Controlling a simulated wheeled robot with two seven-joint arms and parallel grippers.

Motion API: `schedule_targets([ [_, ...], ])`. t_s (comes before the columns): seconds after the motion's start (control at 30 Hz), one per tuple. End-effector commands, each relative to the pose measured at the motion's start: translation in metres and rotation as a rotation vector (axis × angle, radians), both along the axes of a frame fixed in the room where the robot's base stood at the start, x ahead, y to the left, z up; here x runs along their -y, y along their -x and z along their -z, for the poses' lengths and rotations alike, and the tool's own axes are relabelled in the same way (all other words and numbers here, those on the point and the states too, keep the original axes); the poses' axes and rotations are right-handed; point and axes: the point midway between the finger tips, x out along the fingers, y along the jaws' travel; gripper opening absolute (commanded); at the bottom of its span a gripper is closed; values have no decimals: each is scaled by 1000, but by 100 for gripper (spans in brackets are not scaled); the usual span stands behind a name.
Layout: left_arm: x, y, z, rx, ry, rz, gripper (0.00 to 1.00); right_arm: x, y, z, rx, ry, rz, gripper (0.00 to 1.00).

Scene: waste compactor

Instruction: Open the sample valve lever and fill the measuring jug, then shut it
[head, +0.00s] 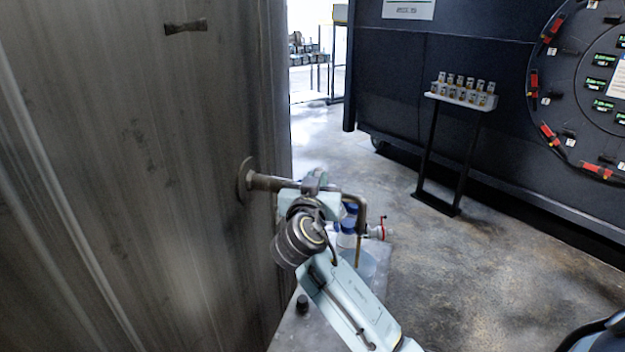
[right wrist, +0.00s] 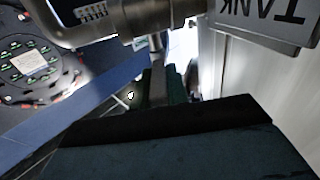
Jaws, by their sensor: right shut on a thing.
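A pipe (head: 275,183) comes out of the metal tank wall (head: 140,160) and ends in a spout (head: 360,225) bent downward. The sample valve lever (head: 313,180) sits on this pipe; it also shows in the right wrist view (right wrist: 157,88), between my fingers. My right gripper (head: 314,198) is shut on the lever. A pale blue, clear vessel (head: 369,268), seemingly the measuring jug, stands below the spout, partly hidden by my arm. I cannot tell its liquid level or whether liquid flows. My left gripper is not in view.
Blue-capped bottles (head: 347,232) and a small red-handled item (head: 381,229) stand close behind the spout. A TANK sign (right wrist: 265,18) hangs near my right wrist. A narrow stand with small containers (head: 462,98) is farther right. The floor between is clear.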

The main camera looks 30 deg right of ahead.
Motion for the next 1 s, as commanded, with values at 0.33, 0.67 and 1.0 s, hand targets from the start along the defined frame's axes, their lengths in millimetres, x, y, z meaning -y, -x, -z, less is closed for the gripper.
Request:
schedule_targets([
  [0.33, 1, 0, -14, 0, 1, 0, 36, 8, 7, 0, -2, -1, -203, 0],
  [0.67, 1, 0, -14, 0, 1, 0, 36, 8, 7, 1, 0, -2, -210, 18],
  [1.0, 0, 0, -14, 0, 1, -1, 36, 8, 7, 0, 1, -1, -209, 38],
])
